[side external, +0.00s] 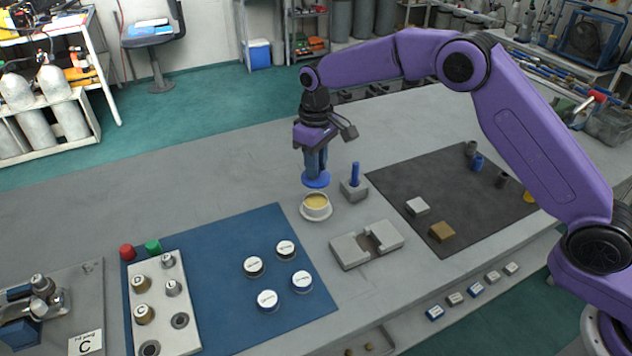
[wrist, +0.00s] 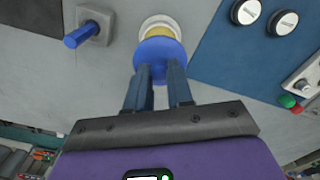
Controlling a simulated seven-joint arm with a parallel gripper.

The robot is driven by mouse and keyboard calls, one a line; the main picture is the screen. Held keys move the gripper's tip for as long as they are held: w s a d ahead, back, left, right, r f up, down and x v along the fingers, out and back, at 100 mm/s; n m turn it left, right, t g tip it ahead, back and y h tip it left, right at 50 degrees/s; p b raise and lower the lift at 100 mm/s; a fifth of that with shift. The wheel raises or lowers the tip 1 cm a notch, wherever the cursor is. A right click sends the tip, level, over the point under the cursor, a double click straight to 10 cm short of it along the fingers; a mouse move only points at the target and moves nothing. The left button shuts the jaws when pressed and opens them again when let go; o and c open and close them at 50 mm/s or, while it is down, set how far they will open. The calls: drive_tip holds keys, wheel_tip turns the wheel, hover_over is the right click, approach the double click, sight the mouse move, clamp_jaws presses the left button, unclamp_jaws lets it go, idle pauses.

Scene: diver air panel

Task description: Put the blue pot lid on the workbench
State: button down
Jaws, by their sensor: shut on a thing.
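The blue pot lid (side external: 316,180) is a flat blue disc held between the fingertips of my gripper (side external: 315,165). In the wrist view the lid (wrist: 160,60) sits just past the tips of my gripper (wrist: 165,75), which is shut on it. The lid is above the workbench (side external: 230,185). A white pot (side external: 316,213) with yellow contents stands on the bench just below it in the side view. In the wrist view the lid covers part of the pot (wrist: 160,22). Whether the lid touches the pot is not clear, but a gap shows in the side view.
A grey block with an upright blue peg (side external: 355,178) stands right of the pot. A grey notched block (side external: 366,245) lies in front. A blue mat (side external: 235,310) with several white-topped knobs is at left, a dark mat (side external: 400,180) at right. Bare bench lies behind and left.

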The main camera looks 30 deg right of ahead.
wheel_tip(320, 180, up, 8)
drive_tip(key=shift+f, duration=0.1)
drive_tip(key=w+d, duration=0.1)
drive_tip(key=d, duration=2.2)
drive_tip(key=shift+f, duration=8.35)
drive_tip(key=shift+f, duration=0.25)
drive_tip(key=c, duration=0.9)
unclamp_jaws()
